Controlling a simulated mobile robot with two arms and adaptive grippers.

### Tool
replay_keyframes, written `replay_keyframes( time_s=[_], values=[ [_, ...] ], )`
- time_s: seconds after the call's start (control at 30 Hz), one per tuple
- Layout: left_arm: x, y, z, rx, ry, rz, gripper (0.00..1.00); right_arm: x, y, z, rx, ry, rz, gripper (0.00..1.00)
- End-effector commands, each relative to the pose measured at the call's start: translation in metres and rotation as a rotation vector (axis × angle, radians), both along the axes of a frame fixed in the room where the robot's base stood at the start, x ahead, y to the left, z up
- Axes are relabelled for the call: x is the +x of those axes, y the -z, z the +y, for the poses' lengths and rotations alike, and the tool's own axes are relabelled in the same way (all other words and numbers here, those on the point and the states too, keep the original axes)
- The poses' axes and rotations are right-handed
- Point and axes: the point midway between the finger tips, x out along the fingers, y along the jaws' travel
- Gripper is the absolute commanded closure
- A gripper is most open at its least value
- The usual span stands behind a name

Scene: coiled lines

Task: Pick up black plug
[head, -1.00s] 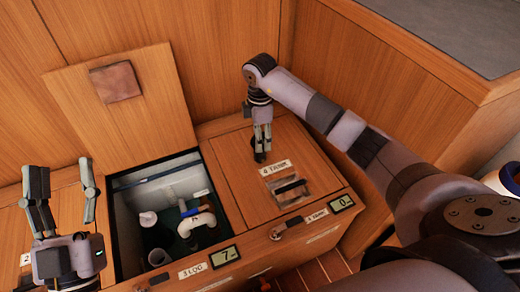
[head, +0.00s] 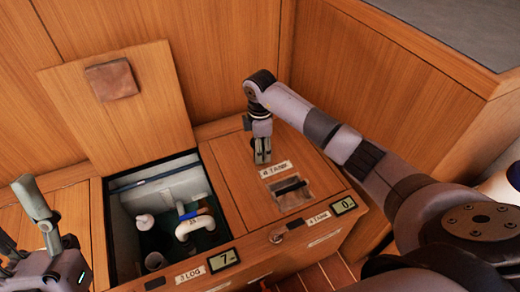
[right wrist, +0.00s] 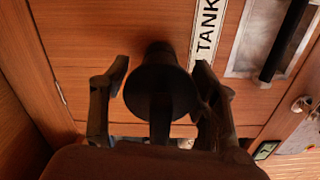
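The black plug (right wrist: 162,88) shows dark in the right wrist view, between the two fingers of my right gripper (right wrist: 160,75). The fingers are spread to either side of it, with a gap visible at its left; contact at its right is hard to tell. In the head view my right gripper (head: 262,158) points down at the wooden lid near the TANK label, and its fingers hide the plug. My left gripper (head: 22,222) is at the lower left edge, open and empty, partly cut off by the frame.
An open compartment (head: 122,235) with white pipework (head: 196,224) lies left of the right gripper, its raised lid (head: 130,120) leaning behind. A recessed black handle (head: 290,187) sits beside the TANK label (head: 275,169). Small displays (head: 223,260) line the front edge. Wooden walls close off the back.

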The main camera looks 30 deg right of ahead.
Motion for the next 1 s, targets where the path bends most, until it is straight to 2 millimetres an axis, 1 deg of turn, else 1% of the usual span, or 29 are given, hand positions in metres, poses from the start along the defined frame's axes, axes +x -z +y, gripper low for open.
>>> replay_keyframes(
  time_s=[0.03, 0.07, 0.6, 0.73, 0.77, 1.0],
  values=[
    [0.0001, 0.0000, 0.0000, 0.000, 0.000, 0.000, 0.48, 0.0000, 0.0000, 0.0001, 0.000, 0.000, 0.000, 0.49],
    [0.0001, 0.0000, 0.0000, 0.000, 0.000, 0.001, 0.48, 0.0000, 0.0000, 0.0000, 0.000, 0.000, 0.000, 0.51],
    [0.0004, -0.0001, 0.0001, 0.001, -0.001, 0.002, 0.48, 0.0001, -0.0003, 0.0000, 0.000, 0.000, 0.000, 0.87],
    [0.0004, -0.0001, 0.0001, 0.001, -0.001, 0.002, 0.48, 0.0003, -0.0006, -0.0001, 0.000, 0.000, -0.001, 0.88],
    [0.0004, -0.0001, 0.0001, 0.001, -0.001, 0.002, 0.48, 0.0003, -0.0006, -0.0001, 0.000, 0.000, -0.001, 0.93],
    [0.0043, -0.0004, -0.0010, 0.007, -0.001, 0.022, 0.48, 0.0006, -0.0059, -0.0002, 0.000, 0.000, -0.002, 0.93]
  ],
)
